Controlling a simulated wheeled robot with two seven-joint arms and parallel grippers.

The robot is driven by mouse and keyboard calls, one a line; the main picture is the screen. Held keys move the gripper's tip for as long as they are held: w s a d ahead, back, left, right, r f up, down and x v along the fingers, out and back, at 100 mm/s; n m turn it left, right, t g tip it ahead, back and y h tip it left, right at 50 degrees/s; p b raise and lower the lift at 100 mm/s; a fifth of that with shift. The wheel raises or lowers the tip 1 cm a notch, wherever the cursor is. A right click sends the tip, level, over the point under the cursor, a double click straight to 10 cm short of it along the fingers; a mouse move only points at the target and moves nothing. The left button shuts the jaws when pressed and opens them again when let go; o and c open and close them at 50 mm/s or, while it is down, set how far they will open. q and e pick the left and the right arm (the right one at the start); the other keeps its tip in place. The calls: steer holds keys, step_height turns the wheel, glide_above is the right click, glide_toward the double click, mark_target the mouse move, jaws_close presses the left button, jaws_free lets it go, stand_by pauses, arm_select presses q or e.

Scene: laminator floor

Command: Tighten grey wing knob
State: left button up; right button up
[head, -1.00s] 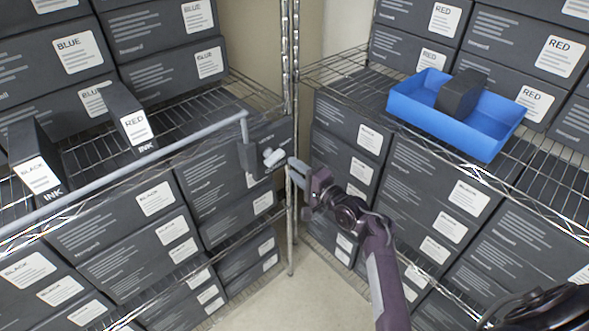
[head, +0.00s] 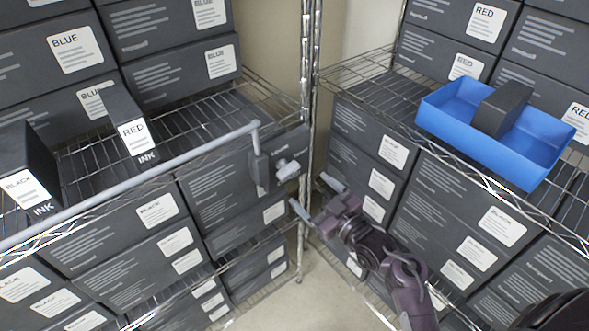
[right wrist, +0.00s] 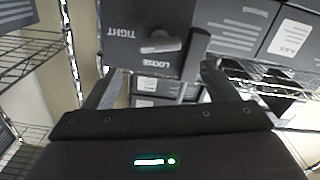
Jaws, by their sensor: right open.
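The grey wing knob (head: 288,170) sits on a dark block at the end of a grey rail (head: 150,160), on the front of the left shelf. The right wrist view shows the knob (right wrist: 162,46) on a dark plate marked TIGHT and LOOSE, with its wing lying nearly level in that picture. My right gripper (head: 313,196) is open and empty, below and right of the knob in the head view. In the right wrist view its two fingers (right wrist: 158,86) are spread wide, with the knob beyond them and between their lines. The fingers appear apart from the knob. My left gripper is not in view.
Wire shelves hold dark boxes left and right, with a metal post (head: 306,100) at the corner. A blue tray (head: 530,165) with a dark box in it stands on the right shelf. RED (head: 134,132) and BLACK (head: 22,184) ink boxes stand behind the rail.

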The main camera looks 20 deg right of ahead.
mark_target(291, 173)
steer(key=p+x, duration=0.2)
steer(key=x, duration=0.5)
steer(key=shift+w+a, duration=0.1)
steer(key=shift+w, duration=0.15)
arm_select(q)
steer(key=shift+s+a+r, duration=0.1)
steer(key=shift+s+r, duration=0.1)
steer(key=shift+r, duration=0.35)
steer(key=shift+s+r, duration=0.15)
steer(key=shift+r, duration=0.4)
arm_select(e)
steer(key=shift+c, duration=0.4)
